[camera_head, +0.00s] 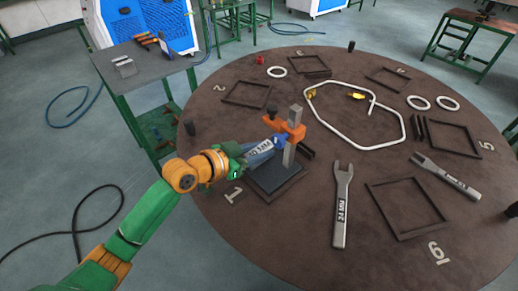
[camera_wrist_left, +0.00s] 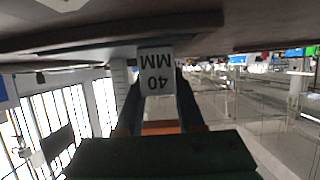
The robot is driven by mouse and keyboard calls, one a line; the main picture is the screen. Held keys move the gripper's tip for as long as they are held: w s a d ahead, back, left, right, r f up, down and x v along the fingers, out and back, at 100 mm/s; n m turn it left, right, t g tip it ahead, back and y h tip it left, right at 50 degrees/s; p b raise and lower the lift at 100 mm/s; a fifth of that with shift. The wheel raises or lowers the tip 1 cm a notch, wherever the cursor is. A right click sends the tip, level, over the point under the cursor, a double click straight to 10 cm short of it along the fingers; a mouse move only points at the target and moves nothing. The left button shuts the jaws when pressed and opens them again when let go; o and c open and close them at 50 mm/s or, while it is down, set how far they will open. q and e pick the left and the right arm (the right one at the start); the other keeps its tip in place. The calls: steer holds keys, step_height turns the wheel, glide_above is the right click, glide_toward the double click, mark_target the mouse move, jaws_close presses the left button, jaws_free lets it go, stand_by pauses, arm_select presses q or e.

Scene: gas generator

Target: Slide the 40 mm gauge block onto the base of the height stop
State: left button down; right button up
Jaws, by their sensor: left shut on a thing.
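The height stop stands on the near left part of the round table, with an upright grey post (camera_head: 289,157), an orange arm (camera_head: 291,130) on it and a dark flat base (camera_head: 276,184). My left gripper (camera_head: 258,152) reaches in from the left, shut on the pale 40 mm gauge block (camera_head: 262,147). In the left wrist view the block (camera_wrist_left: 156,72) sits between the two fingers, its "40 MM" marking upside down. In the head view the block is above the base, close to the orange arm and post; I cannot tell whether it touches them. My right gripper is not in view.
Two grey wrenches (camera_head: 342,205) (camera_head: 445,178) lie to the right of the height stop. Dark square frames (camera_head: 246,94) (camera_head: 408,208), white rings (camera_head: 277,72) and a bent white pipe (camera_head: 318,120) lie around the table. A side table (camera_head: 148,72) stands at the left.

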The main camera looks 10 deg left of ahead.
arm_select(q)
steer(key=shift+c, duration=2.2)
jaws_free()
steer(key=shift+s, duration=0.1)
steer(key=b+v, duration=0.1)
steer(key=v, duration=0.6)
steer(key=shift+s+a, duration=0.1)
